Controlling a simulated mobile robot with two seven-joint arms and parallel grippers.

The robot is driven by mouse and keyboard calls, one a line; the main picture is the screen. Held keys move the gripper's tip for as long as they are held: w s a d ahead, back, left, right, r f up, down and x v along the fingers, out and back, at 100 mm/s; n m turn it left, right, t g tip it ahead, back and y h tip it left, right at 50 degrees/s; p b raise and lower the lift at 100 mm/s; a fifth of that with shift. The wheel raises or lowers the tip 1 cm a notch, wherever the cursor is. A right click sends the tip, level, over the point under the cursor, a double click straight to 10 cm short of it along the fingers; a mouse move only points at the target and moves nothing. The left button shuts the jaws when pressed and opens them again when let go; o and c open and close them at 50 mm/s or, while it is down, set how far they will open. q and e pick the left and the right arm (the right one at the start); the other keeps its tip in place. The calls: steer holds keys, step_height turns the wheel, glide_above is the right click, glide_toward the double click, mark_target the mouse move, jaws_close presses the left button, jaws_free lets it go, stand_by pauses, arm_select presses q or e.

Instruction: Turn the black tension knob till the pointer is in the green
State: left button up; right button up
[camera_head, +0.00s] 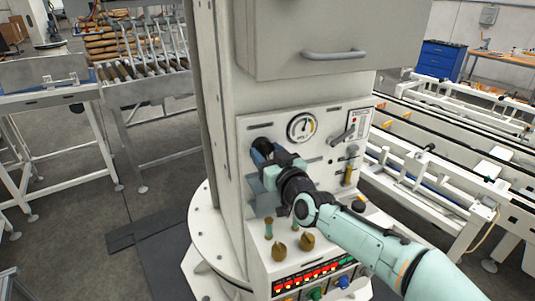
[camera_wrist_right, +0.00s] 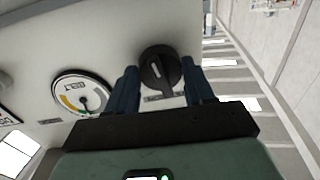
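The black tension knob (camera_wrist_right: 160,70) shows in the right wrist view with a pale line across its face. In the head view the knob (camera_head: 262,144) is partly hidden by my right gripper (camera_head: 262,155). In the right wrist view the two blue fingers of that gripper (camera_wrist_right: 161,82) are spread, one on each side of the knob; I cannot tell whether they touch it. The round dial gauge (camera_head: 301,127) is up and right of the knob in the head view. The gauge (camera_wrist_right: 82,94) also shows in the right wrist view; its pointer is too small to read against the coloured band.
Brass knobs (camera_head: 307,241) and a lit red display (camera_head: 305,273) are below. A cabinet with a handle (camera_head: 335,54) overhangs the panel. Conveyors stand on both sides.

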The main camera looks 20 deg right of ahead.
steer(key=shift+f+m+b, duration=0.2)
steer(key=shift+m+b, duration=0.8)
steer(key=shift+r+m, duration=0.1)
steer(key=shift+m, duration=0.4)
arm_select(q)
steer(key=shift+s+f, duration=0.25)
steer(key=shift+f, duration=0.4)
steer(key=shift+s+f, duration=0.25)
steer(key=shift+f, duration=0.35)
arm_select(e)
steer(key=o, duration=1)
steer(key=shift+o, duration=0.2)
steer(key=shift+s, duration=0.1)
arm_select(q)
steer(key=f+b, duration=0.2)
steer(key=shift+s+f+b, duration=0.15)
steer(key=shift+s+b, duration=0.15)
steer(key=shift+b, duration=0.05)
arm_select(e)
steer(key=s+d, duration=0.2)
steer(key=s, duration=1.1)
steer(key=shift+d, duration=0.2)
